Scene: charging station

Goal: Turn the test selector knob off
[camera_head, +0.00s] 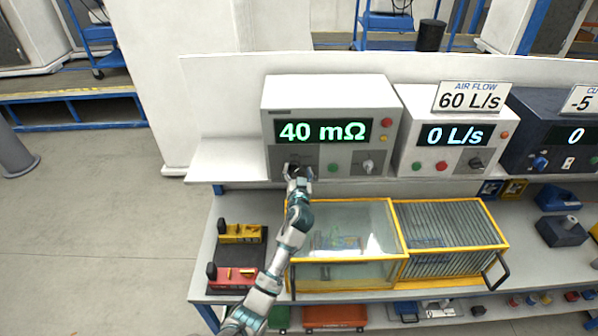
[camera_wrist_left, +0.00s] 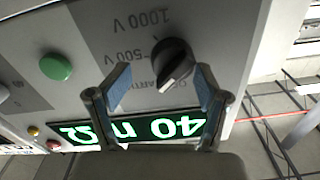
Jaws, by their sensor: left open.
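The black test selector knob (camera_wrist_left: 173,62) is on the grey front panel of the tester (camera_head: 330,90), whose display reads 40 mΩ. In the left wrist view the panel appears upside down, with 1000 V and 500 V printed by the knob; another label is partly hidden. A pale edge shows at the knob's lower end, but its exact setting is unclear. My left gripper (camera_head: 298,174) is at the panel's lower left, largely covering the knob. In the left wrist view the gripper (camera_wrist_left: 161,84) is open, its blue-padded fingers either side of the knob, with no clear contact. My right gripper is out of view.
A green button (camera_head: 333,167) and another knob (camera_head: 368,167) are right of my gripper. The airflow unit (camera_head: 450,125) stands beside the tester. Below are a yellow-framed clear-lidded case (camera_head: 404,230) and a black tray with yellow and red blocks (camera_head: 262,254).

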